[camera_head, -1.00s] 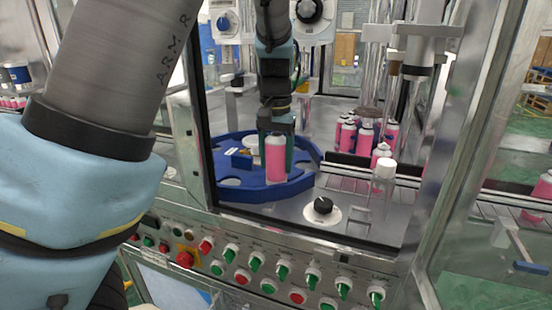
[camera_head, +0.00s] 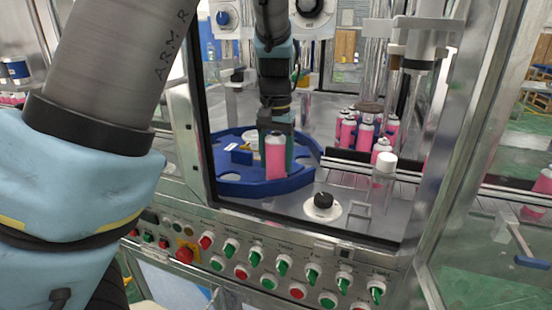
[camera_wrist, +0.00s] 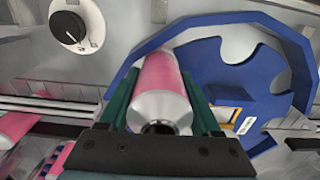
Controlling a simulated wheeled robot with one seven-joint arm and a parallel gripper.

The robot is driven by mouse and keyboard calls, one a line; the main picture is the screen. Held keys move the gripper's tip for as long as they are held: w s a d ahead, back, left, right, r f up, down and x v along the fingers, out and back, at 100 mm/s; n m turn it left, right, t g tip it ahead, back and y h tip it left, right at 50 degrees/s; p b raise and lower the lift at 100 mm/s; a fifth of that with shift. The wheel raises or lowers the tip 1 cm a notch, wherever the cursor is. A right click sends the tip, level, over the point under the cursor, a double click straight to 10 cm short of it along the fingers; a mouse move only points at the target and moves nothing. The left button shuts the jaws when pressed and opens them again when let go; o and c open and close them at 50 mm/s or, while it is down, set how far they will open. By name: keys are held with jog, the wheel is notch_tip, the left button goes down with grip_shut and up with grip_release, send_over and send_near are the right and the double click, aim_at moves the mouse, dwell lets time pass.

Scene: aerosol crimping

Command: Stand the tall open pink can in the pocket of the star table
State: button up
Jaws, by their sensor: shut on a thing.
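The tall pink can (camera_head: 275,160) is upright, with a silver shoulder and an open top that shows in the wrist view (camera_wrist: 160,105). My gripper (camera_head: 276,138) is shut on it, with one green finger on each side. The blue star table (camera_head: 300,177) has scalloped pockets round its edge. In the head view the can is at the table's front edge. In the wrist view the can's lower end is by the left side of the star table (camera_wrist: 262,75). The can's base is partly hidden, so I cannot tell whether it touches the pocket floor.
Several pink cans (camera_head: 366,132) stand behind right, by a conveyor rail (camera_head: 345,165). A clear cylinder with a white cap (camera_head: 385,170) and a black knob (camera_head: 323,200) are at the front right. A door frame post (camera_head: 203,130) stands left of the table.

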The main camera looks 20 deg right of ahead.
aim_at(276, 137)
jog(key=shift+f, duration=0.15)
jog(key=o, duration=1.4)
jog(key=shift+o, duration=0.2)
notch_tip(276, 137, up, 11)
jog(key=shift+f+b, duration=0.1)
jog(key=shift+b, duration=0.7)
